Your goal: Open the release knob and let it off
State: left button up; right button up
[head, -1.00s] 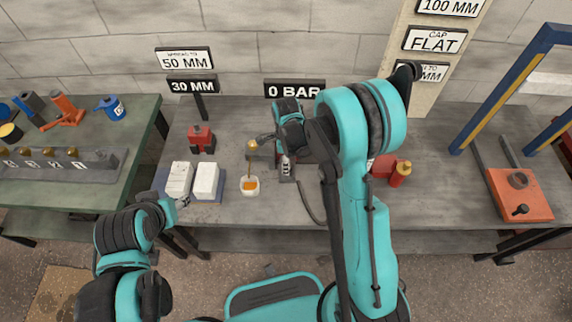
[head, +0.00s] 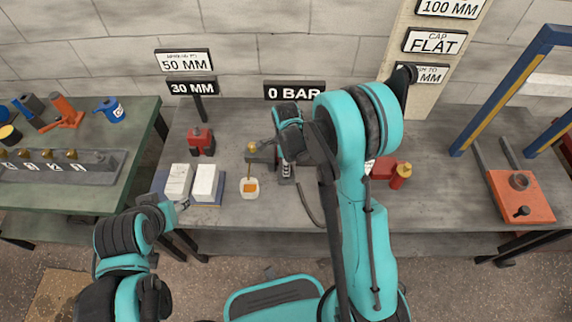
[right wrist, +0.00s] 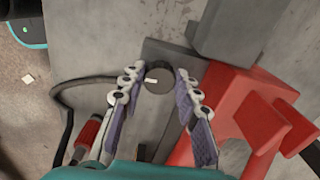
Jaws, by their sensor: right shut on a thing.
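The release knob (right wrist: 157,81) is a dark round cap with a small white mark, in the middle of the right wrist view. My right gripper (right wrist: 160,92) has its two fingers on either side of the knob and is shut on it. In the head view my right gripper (head: 287,172) is small, low over the bench beside a dark unit under the "0 BAR" sign (head: 294,91); my own arm covers part of that unit. My left gripper (head: 178,204) is at the bench's front edge, near two white blocks; its fingers are too small to read.
A white cup with orange contents (head: 249,188) stands left of the right gripper. A red jack-like object (head: 201,141) and white blocks (head: 205,183) stand further left. A red frame (right wrist: 245,105) and a black hose (right wrist: 75,88) lie close around the knob.

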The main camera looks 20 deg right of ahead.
jog(key=n+b, duration=0.1)
jog(key=n, duration=0.2)
jog(key=shift+f, duration=0.1)
jog(key=n+b, duration=0.1)
jog(key=n, duration=0.4)
jog(key=shift+s, duration=0.1)
jog(key=n, duration=0.3)
jog(key=shift+n, duration=0.3)
jog(key=shift+s+n+b, duration=0.1)
jog(key=shift+n+b, duration=0.4)
jog(key=shift+n, duration=1.4)
jog(key=o, duration=1.2)
jog(key=shift+c, duration=0.2)
jog(key=shift+d, duration=0.1)
jog(key=shift+r, duration=0.2)
